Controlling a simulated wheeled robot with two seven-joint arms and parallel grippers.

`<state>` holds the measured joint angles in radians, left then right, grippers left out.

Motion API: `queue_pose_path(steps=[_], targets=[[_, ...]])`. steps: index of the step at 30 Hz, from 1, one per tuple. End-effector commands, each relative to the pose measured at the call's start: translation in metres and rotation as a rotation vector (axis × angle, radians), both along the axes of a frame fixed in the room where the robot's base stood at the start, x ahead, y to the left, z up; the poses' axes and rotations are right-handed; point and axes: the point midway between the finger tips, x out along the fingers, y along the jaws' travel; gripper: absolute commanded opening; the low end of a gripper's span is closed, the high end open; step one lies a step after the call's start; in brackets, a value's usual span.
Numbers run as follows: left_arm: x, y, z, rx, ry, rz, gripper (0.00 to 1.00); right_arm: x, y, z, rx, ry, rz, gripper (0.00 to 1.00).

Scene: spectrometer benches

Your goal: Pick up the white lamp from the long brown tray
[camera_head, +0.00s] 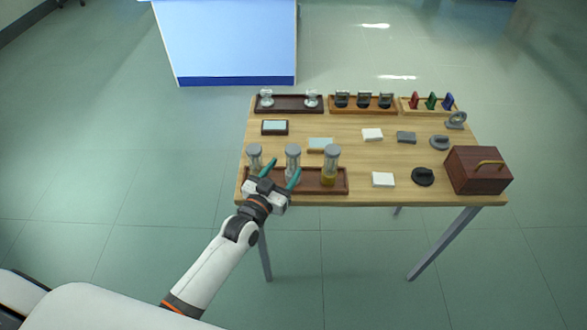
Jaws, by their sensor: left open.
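Two small white lamp-like items, one at the left (266,98) and one at the right (311,99), stand on a long dark brown tray (289,105) at the table's back left. They are too small to make out in detail. My left gripper (281,172) is open, with teal fingers apart, over the table's front left. It is over the reddish-brown front tray (311,187), near the left and middle glass cylinders, and well in front of the lamp-like items. I cannot tell whether it touches a cylinder. My right gripper is out of view.
Glass cylinders (331,160) stand on the front tray. Behind are a tray of black holders (363,99) and a tray of coloured pieces (431,102). A brown box (478,170) stands at right.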

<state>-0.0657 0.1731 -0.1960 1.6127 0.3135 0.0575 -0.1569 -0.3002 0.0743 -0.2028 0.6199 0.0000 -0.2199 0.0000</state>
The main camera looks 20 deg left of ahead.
Motion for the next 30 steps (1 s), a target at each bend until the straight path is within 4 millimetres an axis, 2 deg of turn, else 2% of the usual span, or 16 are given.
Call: queue_pose_path(steps=[11, 20, 23, 30], targets=[[0.044, -0.013, -0.007, -0.001, -0.002, -0.001, 0.6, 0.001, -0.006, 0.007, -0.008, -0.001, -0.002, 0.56], [0.049, -0.013, -0.008, -0.001, 0.0, 0.0, 0.6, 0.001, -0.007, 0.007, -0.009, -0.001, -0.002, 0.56], [0.049, -0.013, -0.008, -0.001, 0.0, 0.0, 0.46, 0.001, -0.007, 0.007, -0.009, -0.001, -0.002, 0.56], [0.049, -0.013, -0.008, 0.0, 0.0, 0.0, 0.07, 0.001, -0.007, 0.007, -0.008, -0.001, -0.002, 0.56]])
